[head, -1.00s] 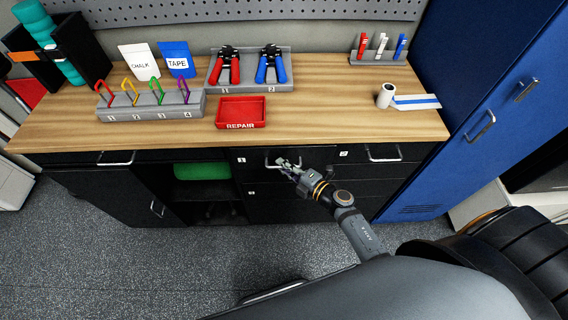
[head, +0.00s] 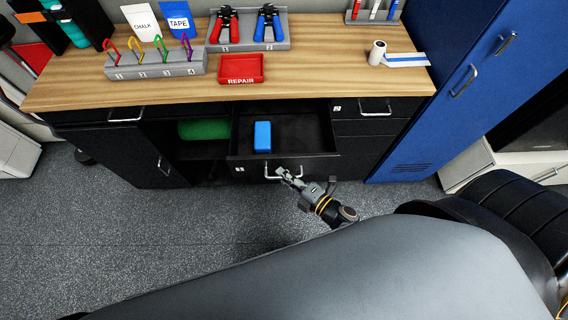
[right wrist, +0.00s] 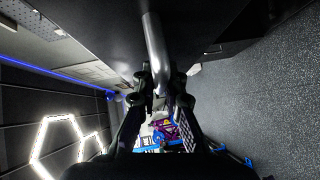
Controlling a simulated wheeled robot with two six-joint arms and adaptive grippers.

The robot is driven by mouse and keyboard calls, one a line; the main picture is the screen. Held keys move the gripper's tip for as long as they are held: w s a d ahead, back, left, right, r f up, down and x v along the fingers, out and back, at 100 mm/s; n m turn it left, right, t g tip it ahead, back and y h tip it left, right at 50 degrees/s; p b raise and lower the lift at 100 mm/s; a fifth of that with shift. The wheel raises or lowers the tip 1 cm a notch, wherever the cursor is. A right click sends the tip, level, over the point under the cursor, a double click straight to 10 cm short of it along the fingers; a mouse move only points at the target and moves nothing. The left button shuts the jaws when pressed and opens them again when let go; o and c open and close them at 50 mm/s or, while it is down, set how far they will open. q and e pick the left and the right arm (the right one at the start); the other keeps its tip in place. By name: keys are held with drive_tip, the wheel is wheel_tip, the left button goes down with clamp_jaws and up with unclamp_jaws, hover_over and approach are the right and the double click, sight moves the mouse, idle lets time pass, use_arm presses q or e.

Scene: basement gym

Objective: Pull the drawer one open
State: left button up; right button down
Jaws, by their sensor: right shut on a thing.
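Drawer one (head: 300,133) is pulled out from the black workbench and its inside shows in the head view. A blue block (head: 263,136) lies inside it, left of the middle. My right gripper (head: 284,174) is shut on the drawer handle (head: 270,174), a metal bar on the drawer front. In the right wrist view the handle (right wrist: 155,50) runs down between the two fingers (right wrist: 160,82). My left gripper is not in view.
A closed drawer two (head: 375,108) is to the right. A blue locker (head: 455,90) stands at the right. Grey floor (head: 110,240) is open in front.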

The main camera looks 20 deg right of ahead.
drive_tip(key=shift+s+a, duration=0.15)
drive_tip(key=shift+s, duration=0.55)
drive_tip(key=c, duration=1.7)
unclamp_jaws()
drive_tip(key=v, duration=1.2)
drive_tip(key=shift+f, duration=0.15)
